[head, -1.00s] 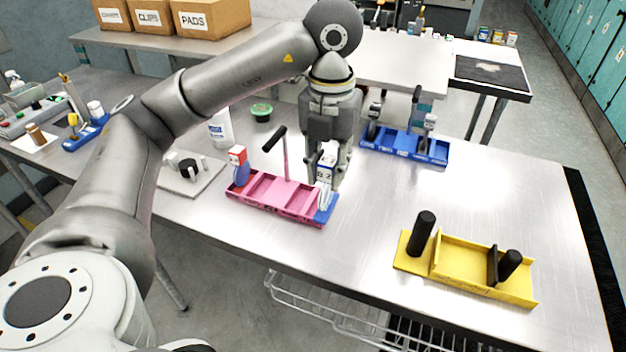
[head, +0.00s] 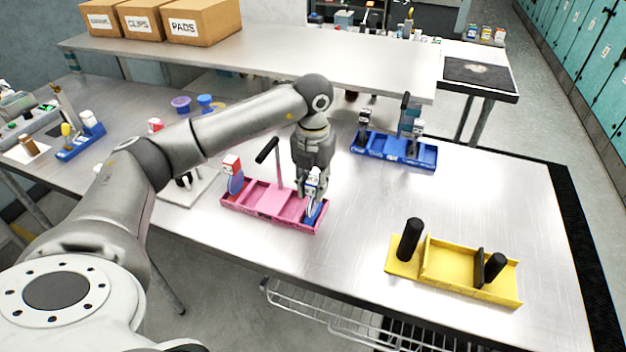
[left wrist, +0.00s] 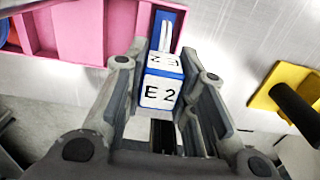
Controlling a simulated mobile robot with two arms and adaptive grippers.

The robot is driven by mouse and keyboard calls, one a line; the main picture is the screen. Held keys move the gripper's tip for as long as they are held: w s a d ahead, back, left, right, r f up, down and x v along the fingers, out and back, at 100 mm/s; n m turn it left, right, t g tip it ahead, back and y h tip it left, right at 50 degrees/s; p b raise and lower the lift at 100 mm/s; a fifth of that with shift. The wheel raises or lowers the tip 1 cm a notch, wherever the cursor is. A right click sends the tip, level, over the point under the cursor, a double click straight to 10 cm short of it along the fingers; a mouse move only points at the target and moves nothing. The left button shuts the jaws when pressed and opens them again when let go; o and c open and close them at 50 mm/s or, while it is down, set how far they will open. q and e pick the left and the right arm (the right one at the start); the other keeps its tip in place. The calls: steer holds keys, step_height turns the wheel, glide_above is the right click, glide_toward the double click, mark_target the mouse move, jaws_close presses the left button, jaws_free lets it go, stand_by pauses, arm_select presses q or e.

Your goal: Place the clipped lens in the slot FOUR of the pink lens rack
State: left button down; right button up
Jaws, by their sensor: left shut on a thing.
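The pink lens rack (head: 250,209) stands on the metal table; its right part shows in the left wrist view (left wrist: 82,30). My left gripper (head: 313,188) is over the rack's right end, shut on a white and blue clip marked E2 (left wrist: 158,92). The clipped lens (head: 311,207) hangs upright below it, at the rightmost compartment with the blue floor. I cannot tell whether its lower edge rests in the slot. A red and white clip with a blue lens (head: 235,180) stands at the rack's left end. My right gripper is out of view.
A blue rack (head: 375,153) with clipped pieces stands behind to the right. A yellow rack (head: 455,275) with black handles stands front right. A black handle on a pink post (head: 268,151) rises from the pink rack.

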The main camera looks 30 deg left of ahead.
arm_select(q)
steer(key=shift+f, duration=0.1)
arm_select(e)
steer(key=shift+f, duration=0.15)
arm_select(q)
steer(key=shift+f, duration=0.15)
steer(key=c, duration=1.4)
jaws_free()
steer(key=shift+c, duration=0.2)
steer(key=shift+o, duration=1.3)
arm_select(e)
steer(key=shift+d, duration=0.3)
arm_select(q)
steer(key=shift+r, duration=0.2)
